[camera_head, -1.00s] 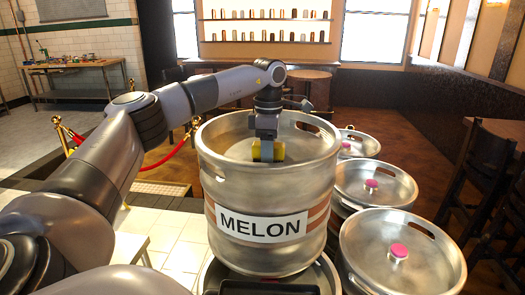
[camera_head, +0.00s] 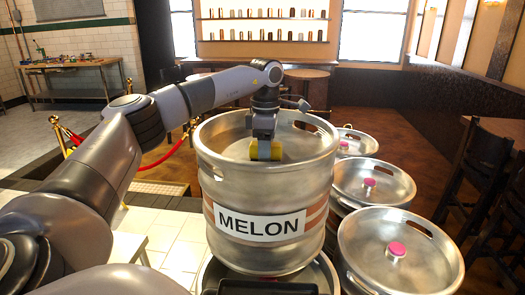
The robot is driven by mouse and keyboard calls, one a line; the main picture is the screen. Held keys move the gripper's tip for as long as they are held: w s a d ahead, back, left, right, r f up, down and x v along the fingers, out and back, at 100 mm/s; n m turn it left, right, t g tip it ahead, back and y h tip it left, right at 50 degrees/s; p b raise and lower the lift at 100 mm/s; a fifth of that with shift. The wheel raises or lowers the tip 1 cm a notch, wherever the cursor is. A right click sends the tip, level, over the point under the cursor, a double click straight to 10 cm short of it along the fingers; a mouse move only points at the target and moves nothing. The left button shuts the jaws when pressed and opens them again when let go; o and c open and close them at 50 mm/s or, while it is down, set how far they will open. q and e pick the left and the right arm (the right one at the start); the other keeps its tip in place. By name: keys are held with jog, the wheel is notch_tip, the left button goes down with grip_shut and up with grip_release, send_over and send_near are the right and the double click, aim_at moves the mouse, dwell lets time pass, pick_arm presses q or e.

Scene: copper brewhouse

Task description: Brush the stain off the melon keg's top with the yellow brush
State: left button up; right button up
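The melon keg (camera_head: 262,250) is a large steel keg with a white MELON label, standing upright on another keg in front of me. The yellow brush (camera_head: 266,150) is inside the keg's rim, low over or against its top. My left gripper (camera_head: 264,133) comes down from above and is shut on the brush. No stain shows on the visible part of the keg's top; the gripper and brush cover part of it. My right gripper is not in view.
Several steel kegs with pink caps (camera_head: 397,249) stand close on the right. A red rope barrier (camera_head: 165,157) is behind my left arm. A workbench (camera_head: 75,75) stands far left, and dark stools (camera_head: 480,190) are at the right.

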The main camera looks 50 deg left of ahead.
pick_arm(q)
jog(key=shift+s+a, duration=0.75)
jog(key=shift+a, duration=0.15)
jog(key=shift+w+d, duration=0.8)
jog(key=shift+d, duration=0.1)
jog(key=shift+s+a+f, duration=0.1)
jog(key=shift+s+a, duration=0.7)
jog(key=shift+a, duration=0.1)
jog(key=shift+r, duration=0.9)
jog(key=shift+r, duration=0.1)
